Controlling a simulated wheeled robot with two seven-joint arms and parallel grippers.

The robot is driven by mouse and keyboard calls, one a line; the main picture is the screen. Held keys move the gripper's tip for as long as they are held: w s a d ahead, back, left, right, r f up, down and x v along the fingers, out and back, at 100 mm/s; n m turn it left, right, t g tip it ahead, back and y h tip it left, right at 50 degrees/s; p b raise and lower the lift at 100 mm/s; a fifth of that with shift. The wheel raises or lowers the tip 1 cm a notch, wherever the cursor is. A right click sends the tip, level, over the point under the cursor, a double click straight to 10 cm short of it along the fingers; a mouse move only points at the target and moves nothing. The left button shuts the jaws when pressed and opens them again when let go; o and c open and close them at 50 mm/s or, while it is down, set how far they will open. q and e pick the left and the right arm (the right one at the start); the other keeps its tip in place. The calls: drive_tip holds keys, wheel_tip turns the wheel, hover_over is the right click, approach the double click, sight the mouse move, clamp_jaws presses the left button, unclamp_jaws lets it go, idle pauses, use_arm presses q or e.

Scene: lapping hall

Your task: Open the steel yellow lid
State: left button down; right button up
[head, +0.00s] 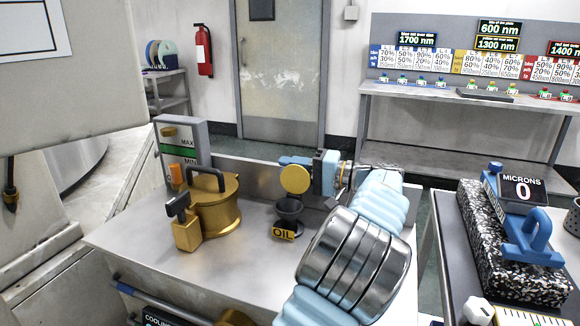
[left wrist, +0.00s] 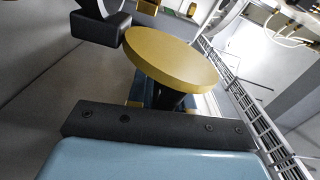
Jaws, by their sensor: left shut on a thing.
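A round yellow lid (head: 296,179) stands nearly upright, its flat face toward the head camera, above a black cup on the bench with a yellow OIL label (head: 284,234). My left gripper (head: 300,163) is shut on the lid's holding part, behind the disc. In the left wrist view the yellow lid (left wrist: 172,60) fills the middle and hides most of the fingers; a dark piece shows under it. The mouth of the black cup (head: 289,208) is in view below the lid. My right gripper is not in view.
A brass pot (head: 217,215) with a dark handle and a small brass block (head: 187,234) stand left on the steel bench (head: 240,270). A gauge panel (head: 190,140) rises behind them. At right, a speckled stone block (head: 505,265) carries a blue MICRONS gauge (head: 528,235).

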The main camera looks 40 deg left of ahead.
use_arm(q)
drive_tip(key=shift+w+f+m, duration=0.3)
drive_tip(key=shift+f+m, duration=0.35)
drive_tip(key=shift+m, duration=0.45)
drive_tip(key=shift+f, duration=0.1)
drive_tip(key=c, duration=1.1)
unclamp_jaws()
drive_tip(key=shift+w+d, duration=0.1)
drive_tip(key=v, duration=1.2)
drive_tip(key=shift+w+d+r, duration=0.1)
drive_tip(key=shift+d+r, duration=0.15)
drive_tip(key=shift+d, duration=0.1)
drive_tip(key=shift+w+d, duration=0.1)
drive_tip(key=shift+d, duration=0.3)
